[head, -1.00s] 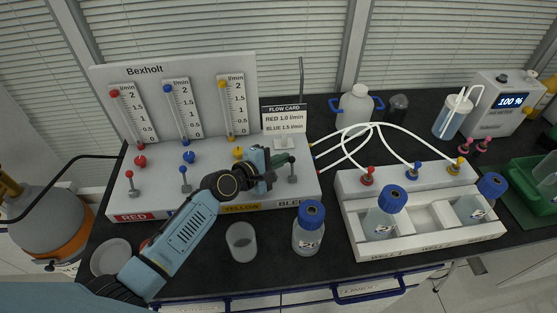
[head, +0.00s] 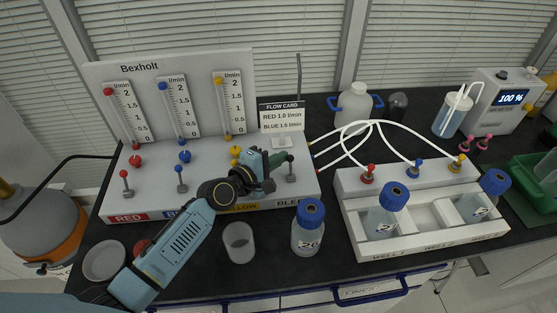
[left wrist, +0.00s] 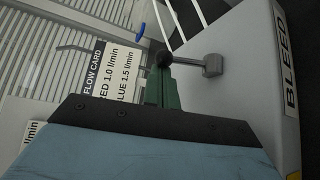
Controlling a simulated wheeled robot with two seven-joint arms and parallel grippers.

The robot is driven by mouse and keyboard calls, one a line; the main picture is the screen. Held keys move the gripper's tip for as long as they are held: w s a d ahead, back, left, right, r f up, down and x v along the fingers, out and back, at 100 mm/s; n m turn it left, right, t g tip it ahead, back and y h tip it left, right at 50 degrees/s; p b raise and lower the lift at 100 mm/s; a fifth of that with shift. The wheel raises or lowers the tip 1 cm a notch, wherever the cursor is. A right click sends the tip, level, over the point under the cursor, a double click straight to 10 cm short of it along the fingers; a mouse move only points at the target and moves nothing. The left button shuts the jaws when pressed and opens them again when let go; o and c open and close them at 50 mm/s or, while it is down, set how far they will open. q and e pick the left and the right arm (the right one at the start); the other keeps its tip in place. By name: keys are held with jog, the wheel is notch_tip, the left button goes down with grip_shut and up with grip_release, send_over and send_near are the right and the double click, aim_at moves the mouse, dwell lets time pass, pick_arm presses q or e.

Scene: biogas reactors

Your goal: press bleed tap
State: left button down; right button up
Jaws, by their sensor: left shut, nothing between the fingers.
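The bleed tap (head: 291,176) is a grey post with a dark knob at the right end of the white flow panel, above the BLEED label. In the left wrist view, the tap (left wrist: 212,66) has a grey lever ending in a black ball. My left gripper (head: 285,157) reaches in from the left with shut, empty green fingers at the tap's knob. In the left wrist view, the green fingertips (left wrist: 162,72) overlap the black ball; I cannot tell whether they touch it. My right gripper is not in view.
Red (head: 125,182) and blue (head: 180,179) taps stand left on the panel. A flow card (head: 281,116) stands behind the bleed tap. A blue-capped bottle (head: 308,237) and an empty cup (head: 238,243) stand in front. A white well rack (head: 425,240) is at right.

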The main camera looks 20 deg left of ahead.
aim_at(290, 160)
pick_arm(q)
jog(key=shift+s+d+m+t+b, duration=0.1)
jog(key=shift+s+m+t+b, duration=0.15)
jog(key=shift+m+t+b, duration=0.15)
jog(key=shift+s+d+r, duration=0.1)
jog(key=shift+s+d, duration=0.05)
jog(key=shift+s+d+r, duration=0.15)
jog(key=shift+s+r, duration=0.1)
jog(key=shift+s, duration=0.15)
jog(key=shift+s+d+p, duration=0.25)
jog(key=shift+s+p, duration=0.3)
jog(key=shift+s, duration=0.1)
jog(key=shift+r, duration=0.1)
notch_tip(290, 160, up, 10)
jog(key=p, duration=0.4)
